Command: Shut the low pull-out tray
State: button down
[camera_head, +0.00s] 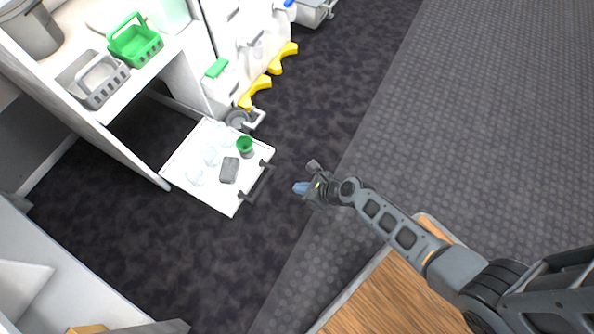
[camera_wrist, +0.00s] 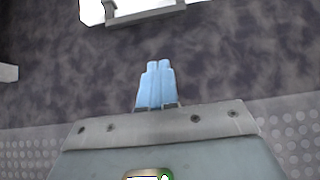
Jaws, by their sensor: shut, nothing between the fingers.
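The low pull-out tray (camera_head: 207,191) is white and stands out from the white cabinet, low over the dark floor. It has a dark grey bar handle (camera_head: 258,183) on its front edge. The handle also shows in the wrist view (camera_wrist: 145,13) at the top, with a strip of the white tray behind it. A green cup, a dark grey block and several clear glass-like items are on the tray. My gripper (camera_head: 301,188) is to the right of the handle, apart from it. Its blue fingers (camera_wrist: 156,84) are together and empty, pointing toward the handle.
A grey basket (camera_head: 93,80) and a green basket (camera_head: 135,42) stand on the shelf above. Yellow pieces (camera_head: 256,92) lie along the cabinet's foot. A wooden surface (camera_head: 385,295) is at the lower right. The floor between my gripper and the tray is clear.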

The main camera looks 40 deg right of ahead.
jog(key=w+a+f+b, duration=0.3)
jog(key=w+f+b, duration=0.2)
jog(key=w, duration=0.4)
jog(key=shift+f, duration=0.25)
jog(key=shift+w, duration=0.1)
